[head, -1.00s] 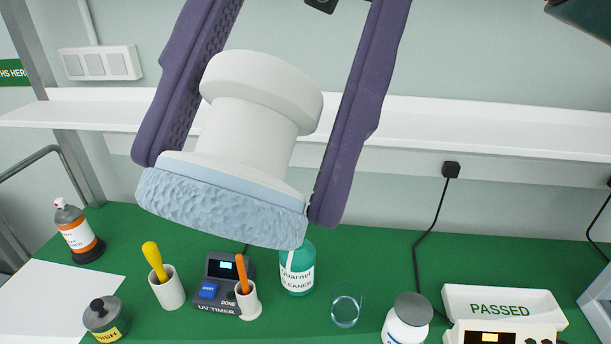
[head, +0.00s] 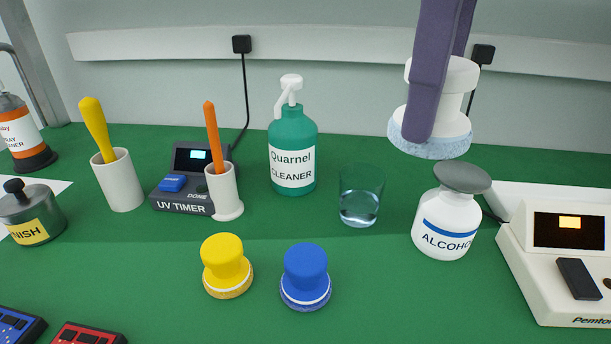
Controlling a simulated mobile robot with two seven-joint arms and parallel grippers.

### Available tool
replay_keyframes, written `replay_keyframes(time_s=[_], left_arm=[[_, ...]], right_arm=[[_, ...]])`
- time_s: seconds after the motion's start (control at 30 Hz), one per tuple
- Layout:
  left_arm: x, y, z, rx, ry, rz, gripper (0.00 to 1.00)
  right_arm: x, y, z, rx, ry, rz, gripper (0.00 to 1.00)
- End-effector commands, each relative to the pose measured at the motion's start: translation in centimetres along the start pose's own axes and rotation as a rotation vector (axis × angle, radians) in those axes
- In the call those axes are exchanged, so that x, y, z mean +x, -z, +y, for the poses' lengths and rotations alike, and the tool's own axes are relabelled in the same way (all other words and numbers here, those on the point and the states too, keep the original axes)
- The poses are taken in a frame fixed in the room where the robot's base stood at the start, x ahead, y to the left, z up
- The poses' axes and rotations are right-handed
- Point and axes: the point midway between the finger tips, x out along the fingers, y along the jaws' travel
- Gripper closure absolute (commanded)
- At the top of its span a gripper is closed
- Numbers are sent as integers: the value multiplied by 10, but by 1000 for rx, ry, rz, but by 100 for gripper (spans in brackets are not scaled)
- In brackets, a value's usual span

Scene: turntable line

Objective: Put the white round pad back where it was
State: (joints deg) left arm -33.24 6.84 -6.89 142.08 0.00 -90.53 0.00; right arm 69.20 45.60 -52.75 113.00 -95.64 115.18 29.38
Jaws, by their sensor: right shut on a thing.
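The white round pad (head: 455,118) has a white knob and a pale blue textured underside. It hangs in the air at the upper right of the head view, above and just behind the alcohol bottle (head: 447,222) as seen here. My right gripper (head: 436,95) is shut on the pad's knob; its near purple finger covers part of the pad. The yellow round pad (head: 227,266) and the blue round pad (head: 305,277) stand knob up, side by side, on the green mat. My left gripper is not in view.
On the green mat (head: 400,300) stand a green pump bottle (head: 292,150), a glass (head: 360,197), a UV timer (head: 182,185), two holders with yellow and orange handles, and a white instrument (head: 550,265). The mat right of the blue pad is clear.

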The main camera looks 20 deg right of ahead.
Motion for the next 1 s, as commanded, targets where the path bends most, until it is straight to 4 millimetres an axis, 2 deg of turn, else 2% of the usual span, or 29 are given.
replay_keyframes(time_s=[0.13,0.4,0.5,0.6,0.77,1.0], left_arm=[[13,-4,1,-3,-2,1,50],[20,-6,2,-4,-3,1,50],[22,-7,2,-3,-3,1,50],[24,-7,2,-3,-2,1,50],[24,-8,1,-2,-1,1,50],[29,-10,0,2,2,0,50]], right_arm=[[36,2,0,-3,-5,4,87],[111,3,0,0,-4,6,87],[134,3,0,0,-4,4,87],[148,2,0,0,-3,2,87],[158,2,-1,0,-2,1,87],[193,2,0,0,-3,2,87]])
